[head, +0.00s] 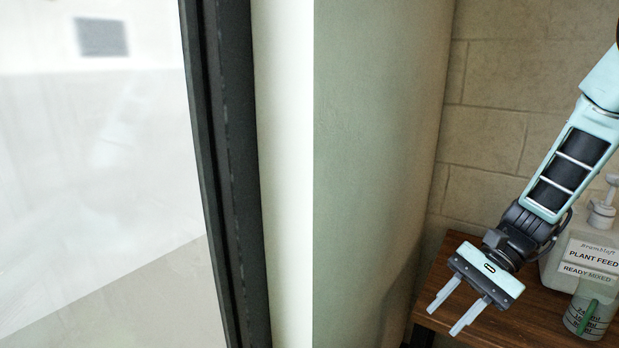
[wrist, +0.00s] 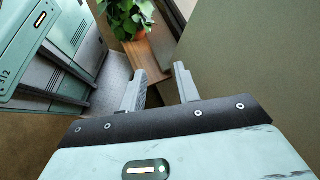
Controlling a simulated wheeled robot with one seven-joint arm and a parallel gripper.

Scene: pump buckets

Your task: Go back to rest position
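My gripper (head: 450,311) is at the lower right of the head view, in front of and above the left part of a wooden table. Its two grey fingers are apart with nothing between them. In the wrist view the gripper (wrist: 160,87) also shows open and empty. My arm reaches in from the upper right of the head view and bends down at the wrist.
A plant feed pump bottle (head: 592,245) and a measuring cup (head: 589,313) stand on the wooden table (head: 540,305), right of my gripper. A wall corner (head: 370,150) and dark frame (head: 235,170) lie left. The wrist view shows a potted plant (wrist: 126,18).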

